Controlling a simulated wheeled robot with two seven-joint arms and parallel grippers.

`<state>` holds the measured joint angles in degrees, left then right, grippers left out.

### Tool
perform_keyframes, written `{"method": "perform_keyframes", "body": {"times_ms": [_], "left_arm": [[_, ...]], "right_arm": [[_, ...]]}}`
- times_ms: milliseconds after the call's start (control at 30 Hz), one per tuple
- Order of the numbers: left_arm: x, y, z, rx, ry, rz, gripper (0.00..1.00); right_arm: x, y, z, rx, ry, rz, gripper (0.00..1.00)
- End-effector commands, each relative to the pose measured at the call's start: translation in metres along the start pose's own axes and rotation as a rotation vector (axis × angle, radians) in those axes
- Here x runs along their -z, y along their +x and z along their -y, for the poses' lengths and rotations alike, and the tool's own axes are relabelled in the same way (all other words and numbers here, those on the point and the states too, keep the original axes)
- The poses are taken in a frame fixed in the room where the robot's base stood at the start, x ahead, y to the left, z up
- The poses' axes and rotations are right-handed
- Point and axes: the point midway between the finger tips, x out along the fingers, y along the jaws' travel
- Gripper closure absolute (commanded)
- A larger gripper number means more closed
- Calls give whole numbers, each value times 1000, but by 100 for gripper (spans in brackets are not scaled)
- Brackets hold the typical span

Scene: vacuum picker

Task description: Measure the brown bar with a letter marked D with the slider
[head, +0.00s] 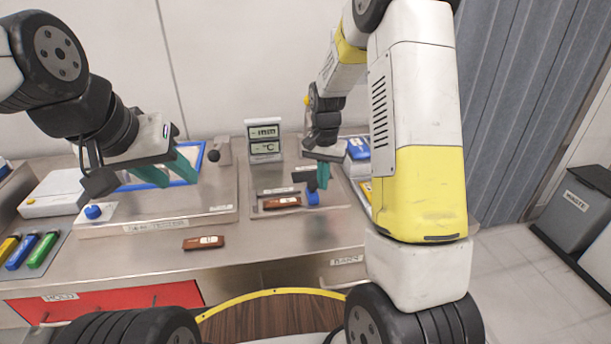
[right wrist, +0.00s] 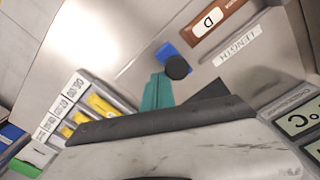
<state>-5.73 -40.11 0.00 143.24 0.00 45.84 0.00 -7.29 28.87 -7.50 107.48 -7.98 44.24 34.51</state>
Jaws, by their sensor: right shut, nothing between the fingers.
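The brown bar marked D (right wrist: 215,22) lies on the steel measuring plate beside the LENGTH label; it also shows in the head view (head: 282,203). The blue slider (head: 313,198) sits just right of the bar in the head view. In the right wrist view the slider (right wrist: 172,58) has a dark round knob. A gap between bar and slider is hard to judge. My right gripper (head: 323,176) is shut and empty, its teal fingertips (right wrist: 157,92) close to the slider; contact is unclear. My left gripper (head: 183,165) hangs over the left device; its opening is unclear.
A second brown bar (head: 203,242) lies on the bench in front. A display with mm and °C (head: 264,141) stands behind the plate. Coloured bars lie in a tray (head: 32,250) at left. A blue-framed panel (head: 200,160) is below my left gripper.

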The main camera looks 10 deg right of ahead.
Motion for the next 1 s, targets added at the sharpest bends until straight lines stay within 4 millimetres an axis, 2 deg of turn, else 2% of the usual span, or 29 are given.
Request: {"method": "perform_keyframes", "body": {"times_ms": [1000], "left_arm": [[0,0,0,0,0,0,64]], "right_arm": [[-8,0,13,0,0,1,100]]}}
